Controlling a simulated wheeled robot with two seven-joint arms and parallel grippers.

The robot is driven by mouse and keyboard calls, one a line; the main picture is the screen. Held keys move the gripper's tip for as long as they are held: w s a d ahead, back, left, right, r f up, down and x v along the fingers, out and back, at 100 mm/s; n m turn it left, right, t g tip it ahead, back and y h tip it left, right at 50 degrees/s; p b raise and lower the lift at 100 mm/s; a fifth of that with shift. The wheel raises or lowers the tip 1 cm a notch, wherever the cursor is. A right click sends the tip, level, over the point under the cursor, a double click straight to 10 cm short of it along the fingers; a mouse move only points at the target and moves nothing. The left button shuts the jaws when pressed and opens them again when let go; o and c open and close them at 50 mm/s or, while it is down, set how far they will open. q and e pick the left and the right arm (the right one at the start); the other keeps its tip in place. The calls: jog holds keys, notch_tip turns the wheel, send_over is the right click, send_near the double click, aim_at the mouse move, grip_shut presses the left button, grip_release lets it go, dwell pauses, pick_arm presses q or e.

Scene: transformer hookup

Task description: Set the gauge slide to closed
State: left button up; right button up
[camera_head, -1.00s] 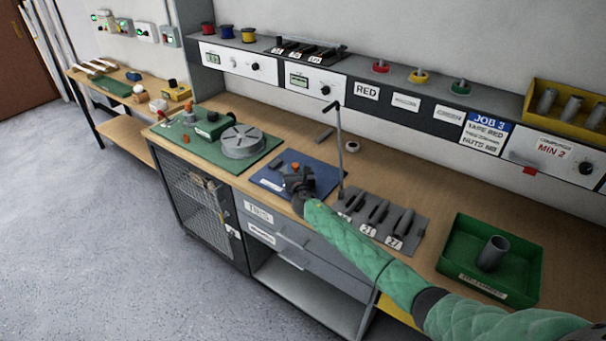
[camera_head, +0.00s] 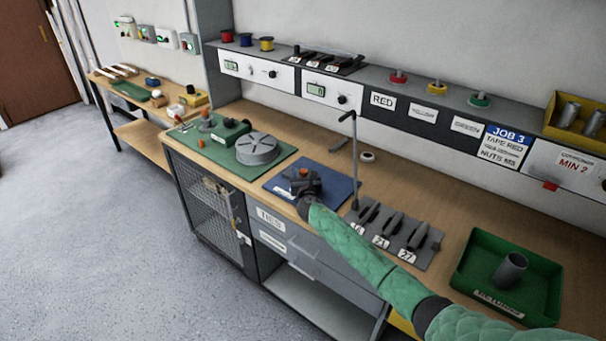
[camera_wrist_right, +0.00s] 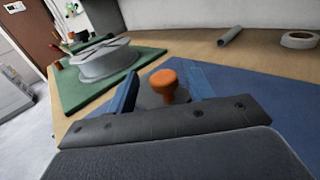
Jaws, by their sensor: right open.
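An orange knob (camera_head: 303,172) stands on a dark fixture on the blue mat (camera_head: 342,187), in the middle of the bench. This looks like the gauge slide, but its position cannot be read. My right gripper (camera_head: 304,184) is low over the mat at the knob. In the right wrist view, the orange knob (camera_wrist_right: 163,84) stands upright between the two blue fingers (camera_wrist_right: 165,90), which are open with space on both sides. The fixture's base is mostly hidden by the gripper. My left gripper is not in view.
A green mat with a grey reel (camera_head: 257,148) lies left of the blue mat. A thin upright post (camera_head: 354,160) and a grey rack (camera_head: 395,235) of dark tools stand to the right. A green tray (camera_head: 510,280) holding a grey cup is further right.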

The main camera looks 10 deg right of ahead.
jog(key=shift+s+f, duration=0.1)
jog(key=shift+s, duration=0.2)
jog(key=s, duration=0.2)
jog(key=s+b, duration=0.1)
jog(key=s, duration=0.2)
jog(key=shift+s+a, duration=0.35)
jog(key=shift+a, duration=0.05)
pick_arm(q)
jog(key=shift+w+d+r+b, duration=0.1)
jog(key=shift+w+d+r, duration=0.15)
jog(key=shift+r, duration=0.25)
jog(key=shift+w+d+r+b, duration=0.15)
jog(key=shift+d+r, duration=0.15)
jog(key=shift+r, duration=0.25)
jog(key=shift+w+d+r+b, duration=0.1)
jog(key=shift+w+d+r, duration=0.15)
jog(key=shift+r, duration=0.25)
pick_arm(e)
jog(key=shift+s+a, duration=0.1)
jog(key=shift+s, duration=0.5)
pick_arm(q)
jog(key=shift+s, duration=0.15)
